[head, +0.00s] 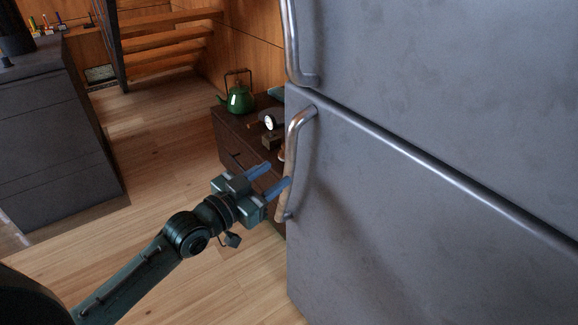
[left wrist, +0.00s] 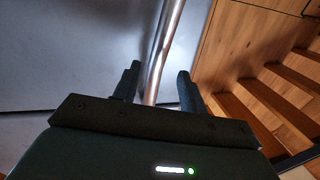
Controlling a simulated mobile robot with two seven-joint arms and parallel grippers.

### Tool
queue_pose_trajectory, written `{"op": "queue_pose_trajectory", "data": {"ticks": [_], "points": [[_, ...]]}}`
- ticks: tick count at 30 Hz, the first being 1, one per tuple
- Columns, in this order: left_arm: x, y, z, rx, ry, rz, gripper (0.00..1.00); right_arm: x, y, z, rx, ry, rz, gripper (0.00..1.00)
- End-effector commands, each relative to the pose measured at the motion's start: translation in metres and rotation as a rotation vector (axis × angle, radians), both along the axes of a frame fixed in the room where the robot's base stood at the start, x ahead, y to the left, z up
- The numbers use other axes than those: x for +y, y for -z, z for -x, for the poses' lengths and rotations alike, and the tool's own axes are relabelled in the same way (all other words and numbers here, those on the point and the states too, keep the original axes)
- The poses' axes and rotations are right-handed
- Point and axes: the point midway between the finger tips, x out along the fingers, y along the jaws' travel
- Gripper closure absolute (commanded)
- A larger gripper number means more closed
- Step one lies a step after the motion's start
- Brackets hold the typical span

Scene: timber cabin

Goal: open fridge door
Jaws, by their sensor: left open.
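The grey metal fridge (head: 430,230) fills the right of the head view, with an upper and a lower door, both shut. The lower door has a curved metal handle (head: 292,140) on its left edge. My left gripper (head: 278,173) is open at the lower half of this handle. In the left wrist view the handle (left wrist: 168,40) runs between the two spread fingers (left wrist: 159,69), without clear contact. I cannot tell how deep it sits between them. The upper door has its own handle (head: 294,45). My right gripper is not in view.
A dark low cabinet (head: 232,142) with a green kettle (head: 239,98) and small items stands beyond the fridge's left side. A grey counter (head: 62,140) stands at the left. Wooden stairs (head: 165,48) are at the back. The wooden floor (head: 150,150) between is clear.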

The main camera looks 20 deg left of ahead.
Motion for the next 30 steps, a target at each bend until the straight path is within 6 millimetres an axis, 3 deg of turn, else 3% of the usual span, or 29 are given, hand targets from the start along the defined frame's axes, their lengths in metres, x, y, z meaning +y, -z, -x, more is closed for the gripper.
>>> {"op": "queue_pose_trajectory", "data": {"ticks": [3,9,21,30], "points": [[-0.010,0.000,-0.021,-0.002,-0.001,0.003,0.58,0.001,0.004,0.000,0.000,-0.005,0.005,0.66],[-0.022,0.000,-0.044,0.000,0.000,0.001,0.58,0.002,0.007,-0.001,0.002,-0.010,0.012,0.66],[-0.026,0.000,-0.052,0.001,0.001,0.000,0.58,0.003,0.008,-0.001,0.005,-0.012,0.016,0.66],[-0.026,0.000,-0.052,0.001,0.000,0.000,0.81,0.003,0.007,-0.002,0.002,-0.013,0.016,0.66]]}}
